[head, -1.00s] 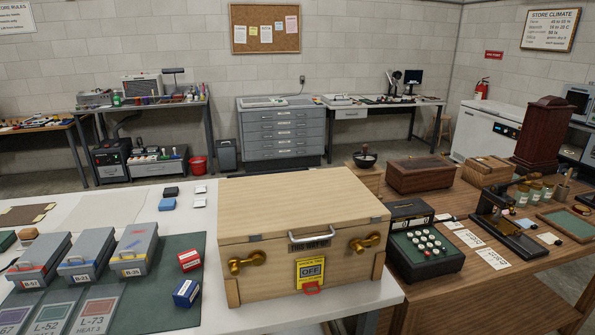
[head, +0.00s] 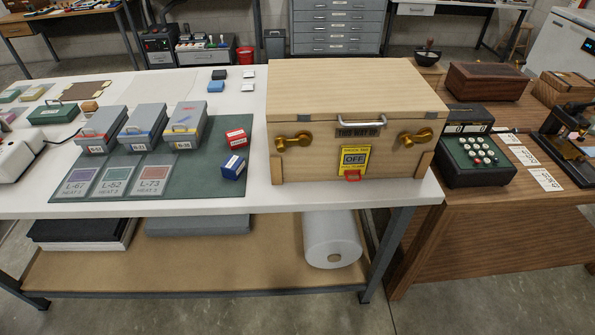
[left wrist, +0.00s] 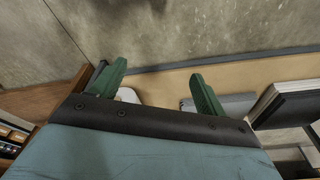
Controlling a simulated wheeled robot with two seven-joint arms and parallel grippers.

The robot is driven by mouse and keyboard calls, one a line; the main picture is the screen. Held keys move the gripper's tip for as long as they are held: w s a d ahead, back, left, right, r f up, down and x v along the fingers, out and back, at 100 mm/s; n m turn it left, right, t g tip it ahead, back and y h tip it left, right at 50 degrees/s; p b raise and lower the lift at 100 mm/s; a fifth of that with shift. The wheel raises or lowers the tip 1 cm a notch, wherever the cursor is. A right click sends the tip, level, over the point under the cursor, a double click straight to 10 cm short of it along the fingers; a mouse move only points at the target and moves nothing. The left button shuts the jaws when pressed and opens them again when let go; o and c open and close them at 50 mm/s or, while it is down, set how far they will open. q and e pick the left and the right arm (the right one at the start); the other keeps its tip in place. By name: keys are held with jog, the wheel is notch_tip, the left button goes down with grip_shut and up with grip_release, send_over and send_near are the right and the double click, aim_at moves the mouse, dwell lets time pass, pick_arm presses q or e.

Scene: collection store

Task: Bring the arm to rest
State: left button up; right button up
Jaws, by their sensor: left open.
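My left gripper (left wrist: 154,92) shows in the left wrist view, with two green fingers set wide apart. It is open and nothing is between the fingers. The floor and the bench's lower shelf show beyond it. Neither gripper and neither arm shows in the head view. My right gripper is not in view.
A wooden crate (head: 350,95) with brass latches stands on the white bench (head: 259,190). Several grey boxes lie on a green mat (head: 215,170) left of it. A white roll (head: 330,240) lies on the lower shelf (head: 200,268). A wooden table (head: 480,205) stands at right.

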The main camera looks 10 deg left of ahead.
pick_arm(q)
jog(key=s+a+f+g+b, duration=0.1)
jog(key=s+a+f, duration=0.1)
jog(key=s+f, duration=1.3)
jog(key=shift+s+a+f+b, duration=0.3)
jog(key=shift+a+f+b, duration=0.1)
jog(key=shift+f, duration=0.4)
